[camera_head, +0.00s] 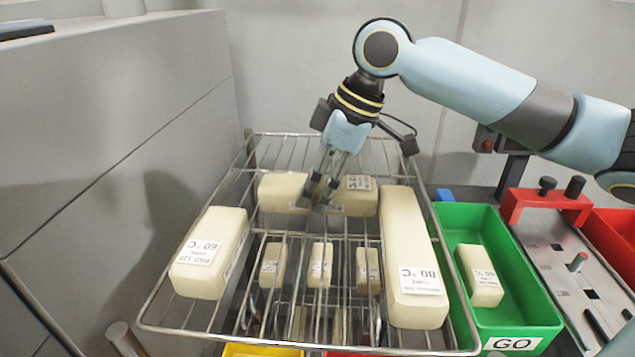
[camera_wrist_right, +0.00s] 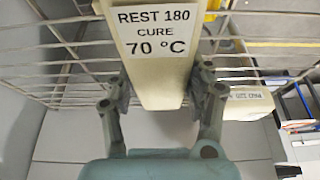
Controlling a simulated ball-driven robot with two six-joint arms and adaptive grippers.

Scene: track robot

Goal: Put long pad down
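A long cream pad (camera_head: 283,193) lies crosswise at the back of the wire rack (camera_head: 160,322). Its label reads REST 180, CURE 70 °C in the right wrist view, where the pad (camera_wrist_right: 155,88) sits between the fingers. My right gripper (camera_head: 322,198) reaches down over the pad's middle and hides that part. In the wrist view, the right gripper (camera_wrist_right: 159,92) appears closed against both sides of the pad. Whether the pad's underside touches the rack wires cannot be told. My left gripper is not in view.
A 60 °C pad (camera_head: 212,250) lies at the rack's left and a long 80 °C pad (camera_head: 410,250) at its right. Smaller pads show lower between them. A green bin (camera_head: 520,300) holds one pad (camera_head: 480,275). A grey wall panel (camera_head: 120,130) stands close at left.

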